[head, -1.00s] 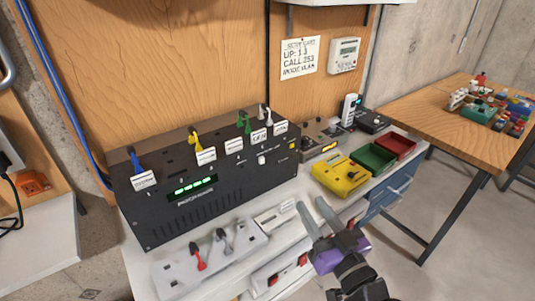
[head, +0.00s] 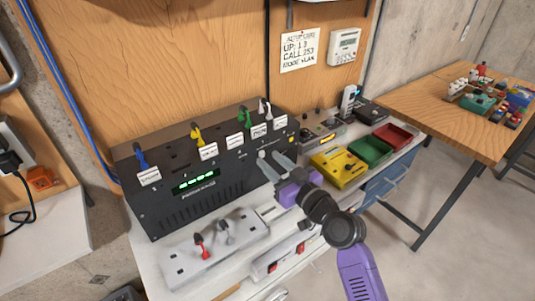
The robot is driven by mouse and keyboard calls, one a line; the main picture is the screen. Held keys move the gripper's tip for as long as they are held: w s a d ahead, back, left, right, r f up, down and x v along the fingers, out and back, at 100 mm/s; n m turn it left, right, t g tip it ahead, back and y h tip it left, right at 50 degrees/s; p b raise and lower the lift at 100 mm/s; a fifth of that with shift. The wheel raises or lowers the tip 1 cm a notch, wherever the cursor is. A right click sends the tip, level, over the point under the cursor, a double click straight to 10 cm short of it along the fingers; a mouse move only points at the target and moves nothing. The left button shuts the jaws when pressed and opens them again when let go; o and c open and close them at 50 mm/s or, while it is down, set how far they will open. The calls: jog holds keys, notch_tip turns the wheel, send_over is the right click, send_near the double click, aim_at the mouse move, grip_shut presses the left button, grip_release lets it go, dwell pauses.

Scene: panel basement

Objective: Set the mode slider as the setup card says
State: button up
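The setup card (head: 300,50) hangs on the wooden wall. It reads "UP: 1 3", "CALL 253" and a mode line that looks like "VLAN" but is blurred. The black panel box (head: 160,210) stands on the bench, with a green lit display (head: 195,185) and several coloured levers and white labels. My gripper (head: 268,157) is at the right part of the box's front face. Its two grey fingers are apart, around or just in front of where the small white slider knob showed earlier. The fingers hide the knob, and contact cannot be told.
A white power strip (head: 185,262) with a red and a grey plug lies before the box. A yellow box (head: 337,170), a green tray (head: 372,151) and a red tray (head: 402,136) stand to the right. A wooden table (head: 430,105) stands beyond.

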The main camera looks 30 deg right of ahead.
aim_at(262, 154)
jog(key=shift+w, duration=1.1)
grip_shut()
dwell(0.7)
